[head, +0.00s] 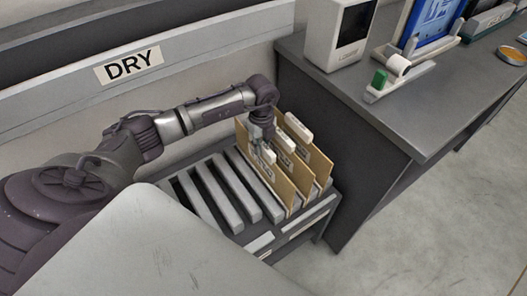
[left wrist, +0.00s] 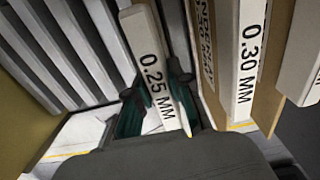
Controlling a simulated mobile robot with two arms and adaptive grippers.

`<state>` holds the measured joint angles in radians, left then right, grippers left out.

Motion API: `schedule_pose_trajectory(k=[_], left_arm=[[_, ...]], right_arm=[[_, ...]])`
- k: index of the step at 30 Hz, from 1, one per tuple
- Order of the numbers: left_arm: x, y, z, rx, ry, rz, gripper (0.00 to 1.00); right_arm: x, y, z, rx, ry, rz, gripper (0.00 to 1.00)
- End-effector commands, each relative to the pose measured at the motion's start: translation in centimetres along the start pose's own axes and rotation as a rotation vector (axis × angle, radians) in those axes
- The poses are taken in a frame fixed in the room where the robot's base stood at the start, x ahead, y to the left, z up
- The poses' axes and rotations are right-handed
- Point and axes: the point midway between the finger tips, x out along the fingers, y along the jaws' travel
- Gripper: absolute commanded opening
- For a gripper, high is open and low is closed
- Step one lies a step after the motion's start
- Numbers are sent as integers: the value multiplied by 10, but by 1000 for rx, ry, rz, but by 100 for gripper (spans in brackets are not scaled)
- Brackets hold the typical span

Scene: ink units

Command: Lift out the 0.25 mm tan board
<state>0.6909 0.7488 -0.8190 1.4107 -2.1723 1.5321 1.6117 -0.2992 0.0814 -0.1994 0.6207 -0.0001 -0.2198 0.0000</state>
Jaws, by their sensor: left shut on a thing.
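The 0.25 mm tan board (head: 281,189) stands in the dark slotted rack (head: 210,232), leftmost of the boards there. Its white label block, marked 0.25 MM, fills the middle of the left wrist view (left wrist: 148,62) and looks tilted there. My left gripper (head: 264,140) is over this board's top. In the left wrist view its green-padded fingers (left wrist: 158,98) are shut on the label block, one on each side. The board's lower edge is hidden, so I cannot tell whether it is clear of its slot. My right gripper is not in view.
The 0.30 mm board's label (left wrist: 247,62) is close on the right, with another board (head: 318,160) beyond it. Empty slots lie to the left. A wall sign reads DRY (head: 128,66). A dark counter (head: 425,110) with a white box (head: 335,38) stands right of the rack.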

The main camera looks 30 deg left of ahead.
Motion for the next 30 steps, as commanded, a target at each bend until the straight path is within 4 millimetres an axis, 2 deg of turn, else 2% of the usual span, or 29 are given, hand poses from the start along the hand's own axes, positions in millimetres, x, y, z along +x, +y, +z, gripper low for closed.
schedule_pose_trajectory(k=[5,30], left_arm=[[-12,0,0,0,-1,-1,0],[-111,0,0,0,0,-1,0]], right_arm=[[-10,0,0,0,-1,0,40],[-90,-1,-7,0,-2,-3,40]])
